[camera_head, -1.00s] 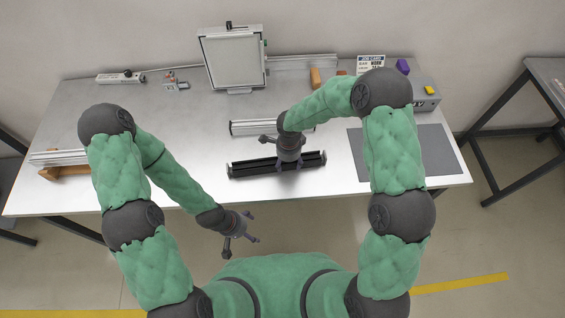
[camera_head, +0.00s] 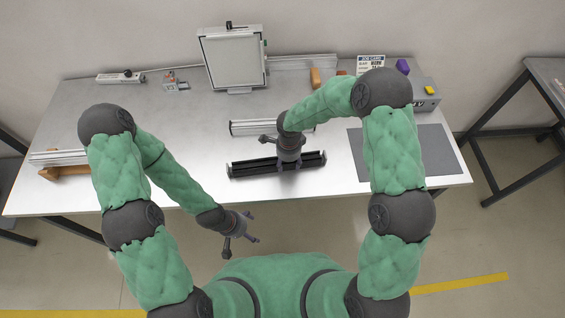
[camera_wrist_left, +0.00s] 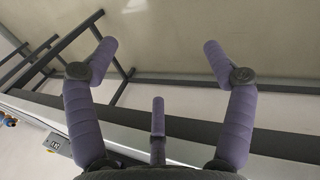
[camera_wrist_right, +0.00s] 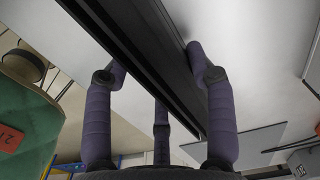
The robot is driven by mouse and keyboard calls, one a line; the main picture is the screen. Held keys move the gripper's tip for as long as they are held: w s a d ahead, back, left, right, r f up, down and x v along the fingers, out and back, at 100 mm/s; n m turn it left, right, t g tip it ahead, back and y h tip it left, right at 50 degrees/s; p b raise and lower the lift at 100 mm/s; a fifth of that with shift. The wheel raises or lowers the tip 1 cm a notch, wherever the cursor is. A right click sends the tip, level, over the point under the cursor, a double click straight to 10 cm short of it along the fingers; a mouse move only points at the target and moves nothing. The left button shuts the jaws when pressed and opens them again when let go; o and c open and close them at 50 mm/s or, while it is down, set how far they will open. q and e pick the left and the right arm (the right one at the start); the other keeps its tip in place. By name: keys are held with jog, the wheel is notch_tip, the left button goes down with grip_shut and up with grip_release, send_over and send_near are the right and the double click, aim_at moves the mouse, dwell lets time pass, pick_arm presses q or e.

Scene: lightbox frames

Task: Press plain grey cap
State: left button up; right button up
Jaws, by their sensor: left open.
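I cannot make out a plain grey cap in any view. A grey box (camera_head: 424,98) with a yellow button (camera_head: 429,90) stands at the table's right back, partly hidden by my right arm. My right gripper (camera_head: 289,166) is over the middle of a black rail (camera_head: 245,168).
A silver rail (camera_head: 248,128) lies behind the black one. A framed panel (camera_head: 233,62) stands at the back, with a job card (camera_head: 370,62) and a purple object (camera_head: 402,66) to its right. A grey mat (camera_head: 437,150) lies at right. The table's left middle is clear.

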dwell(0.3)
pick_arm(q)
jog(key=c, duration=1.7)
jog(key=shift+w+a+n+g, duration=0.15)
jog(key=shift+a+n+g, duration=0.15)
jog(key=shift+a+n, duration=0.4)
jog(key=w+a+r+n+g+h, duration=0.1)
jog(key=w+a+r+n+h, duration=0.25)
jog(key=r+n, duration=0.3)
jog(key=w+a+r+n+g+h, duration=0.1)
jog(key=w+a+r+n+h, duration=0.15)
jog(key=a+r+n, duration=0.35)
jog(key=w+a+r+n+t+y, duration=0.1)
jog(key=w+a+r+n+t, duration=0.1)
jog(key=w+a, duration=0.7)
jog(key=w+r, duration=0.1)
jog(key=w, duration=0.2)
jog(key=shift+w+a+t, duration=0.15)
jog(key=shift+w+t, duration=0.05)
jog(key=shift+t, duration=0.2)
jog(key=shift+n, duration=0.25)
